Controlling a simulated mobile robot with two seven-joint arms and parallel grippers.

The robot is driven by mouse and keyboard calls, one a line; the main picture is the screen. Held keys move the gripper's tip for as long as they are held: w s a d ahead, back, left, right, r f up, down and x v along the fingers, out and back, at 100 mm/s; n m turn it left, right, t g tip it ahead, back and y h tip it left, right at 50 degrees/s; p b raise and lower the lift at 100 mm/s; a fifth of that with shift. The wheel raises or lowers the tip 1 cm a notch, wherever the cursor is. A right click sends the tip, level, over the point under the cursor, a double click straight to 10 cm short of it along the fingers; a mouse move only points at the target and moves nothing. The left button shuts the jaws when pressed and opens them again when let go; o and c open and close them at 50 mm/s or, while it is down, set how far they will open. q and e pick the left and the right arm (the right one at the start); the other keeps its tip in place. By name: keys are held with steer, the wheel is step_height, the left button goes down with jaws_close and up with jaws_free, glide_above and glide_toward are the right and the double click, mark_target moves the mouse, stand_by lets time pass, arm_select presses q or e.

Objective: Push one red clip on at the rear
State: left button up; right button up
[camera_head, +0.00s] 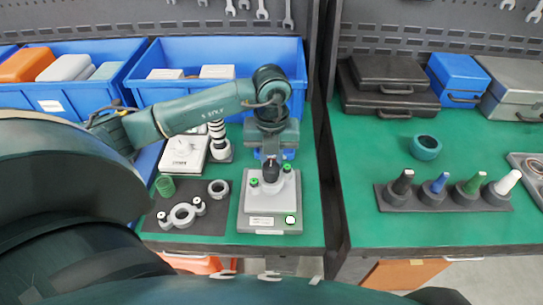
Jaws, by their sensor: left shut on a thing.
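My left gripper (271,165) reaches in from the left and points down over the grey test device (270,205) near the table's front edge. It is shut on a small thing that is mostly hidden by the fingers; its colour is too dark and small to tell. The fingertips are close above the rear part of the device, between its two green knobs; I cannot tell whether they touch it. No red clip shows clearly. The device has a flat grey base, with a green button at its front right. My right gripper is not in view.
Blue bins (220,50) stand behind. The right table holds a marker stand (440,198), a teal ring (425,147) and cases (390,85).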

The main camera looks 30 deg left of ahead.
arm_select(q)
steer(key=shift+f, duration=0.15)
steer(key=o, duration=1)
step_height(320, 180, up, 3)
steer(key=shift+f+p, duration=0.1)
steer(key=shift+p, duration=0.95)
steer(key=shift+r+p, duration=1.45)
steer(key=shift+r, duration=0.7)
